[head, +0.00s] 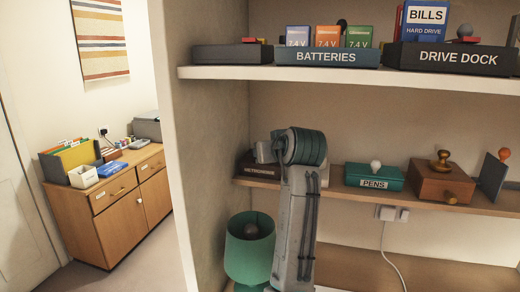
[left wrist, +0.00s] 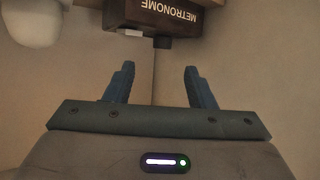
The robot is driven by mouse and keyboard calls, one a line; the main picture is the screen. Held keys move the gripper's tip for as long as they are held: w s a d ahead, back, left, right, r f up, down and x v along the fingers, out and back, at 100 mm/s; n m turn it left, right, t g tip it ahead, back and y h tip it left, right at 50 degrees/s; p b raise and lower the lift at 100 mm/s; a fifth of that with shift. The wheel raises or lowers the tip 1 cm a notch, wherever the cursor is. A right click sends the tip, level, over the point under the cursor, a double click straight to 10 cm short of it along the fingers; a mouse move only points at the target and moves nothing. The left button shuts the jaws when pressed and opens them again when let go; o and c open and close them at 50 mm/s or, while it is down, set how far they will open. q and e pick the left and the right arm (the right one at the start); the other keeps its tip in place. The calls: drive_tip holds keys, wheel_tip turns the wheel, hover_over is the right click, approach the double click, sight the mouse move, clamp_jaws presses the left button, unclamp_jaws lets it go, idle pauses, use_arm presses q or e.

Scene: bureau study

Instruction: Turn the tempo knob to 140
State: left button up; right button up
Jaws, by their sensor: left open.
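The metronome (head: 256,170) is a dark brown box with a white label at the left end of the middle shelf. My left arm hides part of it in the head view. In the left wrist view the metronome (left wrist: 155,14) appears upside down at the top, with a small dark piece and a small white piece at its lower edge. I cannot tell which part is the tempo knob, and no dial reading is legible. My left gripper (left wrist: 158,82) is open and empty, its fingers pointing toward the metronome and apart from it. My right gripper is in neither view.
On the same shelf (head: 420,197) stand a green PENS box (head: 358,178), a wooden box with a stamp (head: 440,185) and a dark panel (head: 492,174). The upper shelf (head: 340,76) holds BATTERIES and DRIVE DOCK trays. A green lamp (head: 249,255) stands below, left of my arm.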

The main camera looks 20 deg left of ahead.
use_arm(q)
drive_tip(key=p+x, duration=0.1)
drive_tip(key=x, duration=0.1)
drive_tip(key=p+x, duration=0.1)
drive_tip(key=x, duration=0.1)
drive_tip(key=shift+w+a+r+p, duration=0.1)
drive_tip(key=shift+a+p, duration=0.2)
drive_tip(key=shift+a, duration=0.2)
drive_tip(key=p+x, duration=0.1)
drive_tip(key=x, duration=0.2)
drive_tip(key=shift+w, duration=0.15)
drive_tip(key=shift+w+a+f, duration=0.35)
drive_tip(key=shift+w+f, duration=0.1)
drive_tip(key=shift+c, duration=0.4)
drive_tip(key=c, duration=0.9)
drive_tip(key=shift+s+a+m+t+h+p, duration=0.15)
drive_tip(key=shift+m+t+h+p, duration=0.2)
drive_tip(key=shift+m+h+p, duration=0.2)
drive_tip(key=shift+a+m+t+h+p, duration=0.2)
drive_tip(key=shift+m+t+h+p, duration=0.2)
drive_tip(key=shift+m+h, duration=0.25)
drive_tip(key=shift+a+m+t+h+p, duration=0.1)
drive_tip(key=shift+m+t+h+p, duration=0.4)
drive_tip(key=shift+m+h, duration=0.5)
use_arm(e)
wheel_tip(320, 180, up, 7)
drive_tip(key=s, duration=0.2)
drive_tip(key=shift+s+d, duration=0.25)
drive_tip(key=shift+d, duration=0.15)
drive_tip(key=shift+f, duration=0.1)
